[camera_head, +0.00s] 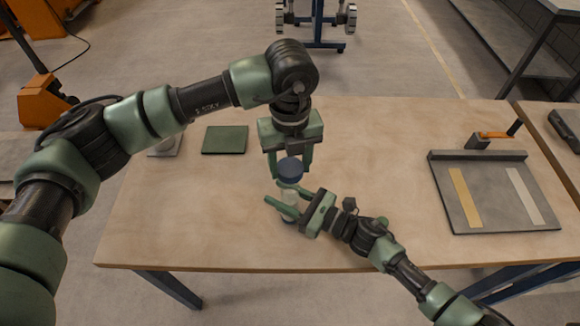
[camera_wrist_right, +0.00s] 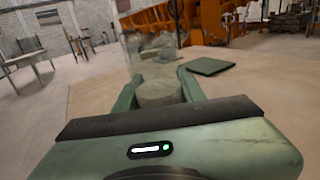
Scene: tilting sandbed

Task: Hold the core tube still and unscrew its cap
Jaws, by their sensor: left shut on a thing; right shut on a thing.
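The core tube (camera_head: 290,198) stands upright near the front middle of the table. In the right wrist view the clear tube (camera_wrist_right: 158,92) shows greyish contents between the fingers. My right gripper (camera_head: 284,202) comes in from the right and is shut on the tube's body. Its fingers also show in the right wrist view (camera_wrist_right: 158,90). The dark blue cap (camera_head: 290,170) is above the tube. My left gripper (camera_head: 290,168) points down from above and is shut on the cap. Fingers partly hide where cap and tube meet, so I cannot tell if they touch.
A dark green mat (camera_head: 225,139) and a pale grey plate (camera_head: 168,146), partly behind my left arm, lie at the back left. A grey tray (camera_head: 488,213) with a yellow and a pale strip is at the right, an orange-handled tool (camera_head: 495,135) behind it. The middle right is clear.

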